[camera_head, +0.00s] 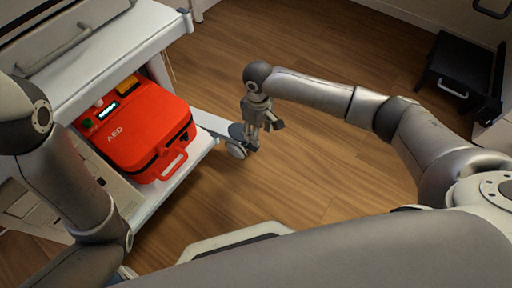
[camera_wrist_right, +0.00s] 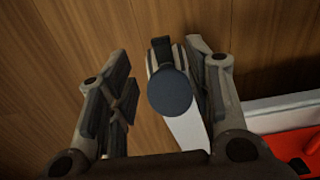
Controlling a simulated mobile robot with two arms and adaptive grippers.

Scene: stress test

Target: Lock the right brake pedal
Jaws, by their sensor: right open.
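A caster (camera_head: 236,149) sits at the end of a pale leg of the cart, low over the wood floor in the head view. A blue-grey part, which may be the brake pedal (camera_head: 236,131), shows on top of it. My right gripper (camera_head: 263,138) points down just right of the caster. In the right wrist view a round dark blue-grey cap (camera_wrist_right: 171,92) on the caster appears between the fingers of my open right gripper (camera_wrist_right: 159,62). I cannot tell whether they touch or whether the pedal is up or down. My left gripper is out of view.
A red AED case (camera_head: 135,125) rests on the white cart's lower shelf (camera_head: 176,182), left of the caster. A black step-like piece (camera_head: 458,68) stands at the far right. The wood floor (camera_head: 310,175) around my right gripper is clear.

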